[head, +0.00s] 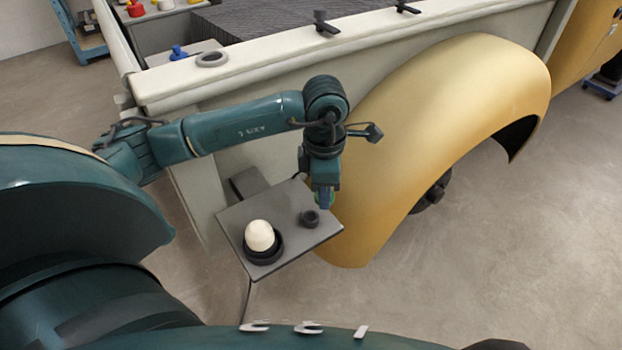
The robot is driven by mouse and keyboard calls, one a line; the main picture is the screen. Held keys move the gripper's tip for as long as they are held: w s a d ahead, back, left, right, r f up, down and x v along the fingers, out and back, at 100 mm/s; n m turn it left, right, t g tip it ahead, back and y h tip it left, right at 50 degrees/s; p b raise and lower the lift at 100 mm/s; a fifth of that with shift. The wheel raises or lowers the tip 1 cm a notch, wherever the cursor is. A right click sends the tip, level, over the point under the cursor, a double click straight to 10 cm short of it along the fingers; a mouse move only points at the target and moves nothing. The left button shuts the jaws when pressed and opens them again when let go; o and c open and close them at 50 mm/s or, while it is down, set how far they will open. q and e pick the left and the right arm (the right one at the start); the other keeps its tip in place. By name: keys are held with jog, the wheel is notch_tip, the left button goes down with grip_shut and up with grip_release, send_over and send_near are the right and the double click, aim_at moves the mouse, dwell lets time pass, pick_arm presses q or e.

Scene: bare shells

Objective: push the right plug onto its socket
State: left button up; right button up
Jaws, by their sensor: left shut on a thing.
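A small grey shelf (284,257) juts out beside the pale truck body. On its left part a white, egg-shaped plug (260,235) sits upright in a wide black ring (264,254). On its right part is a smaller dark ring-shaped socket (309,218), with its opening facing up. My left gripper (324,202) points down just behind and right of this socket. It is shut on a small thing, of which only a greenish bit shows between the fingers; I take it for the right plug. Whether it touches the socket I cannot tell. My right gripper is not in view.
A large yellow fender (440,130) stands close to the right of the shelf and my left gripper. The truck's pale side rail (330,45) runs behind my arm, with a grey ring (212,58) and black clamps (325,22) on it. Open floor lies in front.

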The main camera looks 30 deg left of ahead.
aim_at(311, 216)
pick_arm(q)
jog(key=n, duration=0.2)
jog(key=a+n, duration=0.1)
jog(key=n, duration=0.3)
jog(key=shift+w+a+f+p, duration=0.1)
jog(key=shift+a+f+p, duration=0.15)
jog(key=shift+p, duration=0.05)
jog(key=n, duration=0.2)
jog(key=a+f+n, duration=0.1)
jog(key=n, duration=0.1)
jog(key=f+n, duration=0.1)
jog(key=n, duration=0.1)
jog(key=shift+a+f, duration=0.15)
jog(key=shift+a, duration=0.25)
notch_tip(311, 216, down, 2)
jog(key=shift+f+b, duration=0.2)
jog(key=shift+b, duration=0.9)
notch_tip(311, 216, down, 2)
jog(key=shift+f+b, duration=0.1)
jog(key=shift+b, duration=0.75)
jog(key=shift+f, duration=0.15)
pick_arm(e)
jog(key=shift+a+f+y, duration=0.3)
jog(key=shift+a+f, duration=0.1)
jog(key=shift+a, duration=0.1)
